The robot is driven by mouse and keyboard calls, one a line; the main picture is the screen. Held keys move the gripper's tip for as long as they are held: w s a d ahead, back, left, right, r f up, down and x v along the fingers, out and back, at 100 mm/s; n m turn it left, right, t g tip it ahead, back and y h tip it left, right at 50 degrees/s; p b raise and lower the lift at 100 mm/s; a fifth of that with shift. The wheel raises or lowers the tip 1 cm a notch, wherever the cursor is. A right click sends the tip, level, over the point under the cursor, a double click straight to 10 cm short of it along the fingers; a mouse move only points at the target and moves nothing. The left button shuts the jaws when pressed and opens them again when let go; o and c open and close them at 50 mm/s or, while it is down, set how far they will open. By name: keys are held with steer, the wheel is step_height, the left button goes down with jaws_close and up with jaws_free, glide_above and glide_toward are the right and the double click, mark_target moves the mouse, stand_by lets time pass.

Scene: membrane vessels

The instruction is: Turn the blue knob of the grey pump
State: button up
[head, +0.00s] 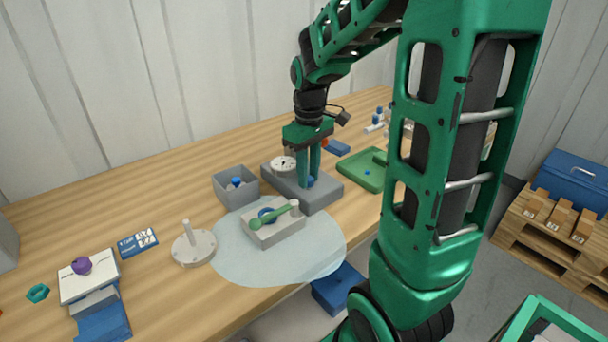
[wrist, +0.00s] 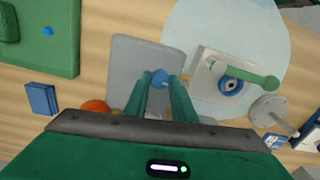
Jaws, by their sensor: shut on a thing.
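The grey pump (head: 323,200) is a flat grey block on the wooden table, with a white round gauge (head: 283,166) at its back left. It also shows in the wrist view (wrist: 138,62). The blue knob (head: 310,181) sits on top of the pump. In the wrist view the blue knob (wrist: 159,78) lies between the two green fingertips. My gripper (head: 309,178) points straight down over the pump and is shut on the knob. The fingers hide the knob's sides, so I cannot tell its turned angle.
A light block with a green lever (head: 275,216) stands on a pale round mat (head: 320,255) in front of the pump. A grey bin (head: 235,195) is close on the left, and a green tray (head: 362,170) on the right. A round base with a post (head: 193,247) stands further left.

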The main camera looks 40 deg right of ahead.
steer(key=shift+w+r+n, duration=0.15)
steer(key=shift+w+n, duration=0.05)
steer(key=shift+n, duration=0.3)
steer(key=o, duration=1.1)
steer(key=shift+c, duration=0.2)
steer(key=shift+s, duration=0.1)
step_height(320, 180, up, 10)
steer(key=shift+r, duration=0.25)
